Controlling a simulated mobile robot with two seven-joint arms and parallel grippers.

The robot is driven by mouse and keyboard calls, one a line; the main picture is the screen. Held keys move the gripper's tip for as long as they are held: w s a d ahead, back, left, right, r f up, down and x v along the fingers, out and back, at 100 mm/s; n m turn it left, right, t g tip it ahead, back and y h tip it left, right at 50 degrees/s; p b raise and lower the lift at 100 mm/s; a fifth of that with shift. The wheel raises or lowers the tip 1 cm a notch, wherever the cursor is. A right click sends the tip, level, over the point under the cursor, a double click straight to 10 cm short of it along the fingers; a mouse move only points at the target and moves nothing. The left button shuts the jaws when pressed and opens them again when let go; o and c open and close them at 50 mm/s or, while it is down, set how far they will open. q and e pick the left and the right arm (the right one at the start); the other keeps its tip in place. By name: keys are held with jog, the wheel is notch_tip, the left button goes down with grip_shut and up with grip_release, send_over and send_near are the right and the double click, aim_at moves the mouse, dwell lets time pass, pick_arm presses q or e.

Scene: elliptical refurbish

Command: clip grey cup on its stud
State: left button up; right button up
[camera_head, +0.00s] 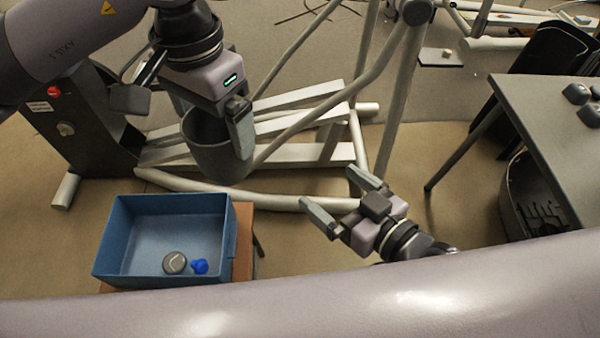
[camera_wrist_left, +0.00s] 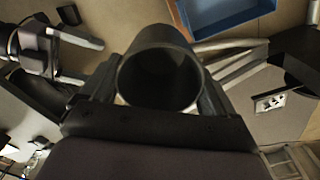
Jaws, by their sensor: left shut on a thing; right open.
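The grey cup (camera_head: 216,147) is in my left gripper (camera_head: 240,128), in front of the elliptical's pale frame. In the left wrist view the cup (camera_wrist_left: 160,45) shows its round open mouth toward the camera, and it looks empty. My left gripper's fingers (camera_wrist_left: 158,100) are shut on the cup, one on each side. My right gripper (camera_head: 340,200) is open and empty, lower and to the right of the cup. It also shows at the upper left of the left wrist view (camera_wrist_left: 88,55). I cannot make out the stud; the cup and arm cover part of the frame behind.
A blue bin (camera_head: 122,235) on a small wooden stand holds a grey round item (camera_head: 175,263) and a blue piece (camera_head: 200,267). The elliptical's tubes (camera_head: 300,125) run behind my grippers. A dark table (camera_head: 555,125) stands at the right. Floor (camera_head: 300,255) is clear between bin and right gripper.

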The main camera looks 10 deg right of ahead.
aim_at(222, 148)
jog(key=s+a+r+n+g+y, duration=0.1)
jog(key=s+a+r+n+y, duration=0.15)
jog(key=r, duration=0.35)
jog(key=s+a+r+n+g+y, duration=0.1)
jog(key=s+a+r+n+y, duration=0.1)
jog(key=a+r+y, duration=0.3)
jog(key=shift+h, duration=0.85)
jog(key=x, duration=0.7)
jog(key=r+x, duration=0.1)
jog(key=x, duration=0.3)
jog(key=shift+w+d, duration=0.1)
jog(key=shift+w, duration=0.1)
jog(key=c, duration=0.8)
pick_arm(q)
jog(key=o, duration=1.1)
pick_arm(e)
jog(key=shift+r, duration=0.1)
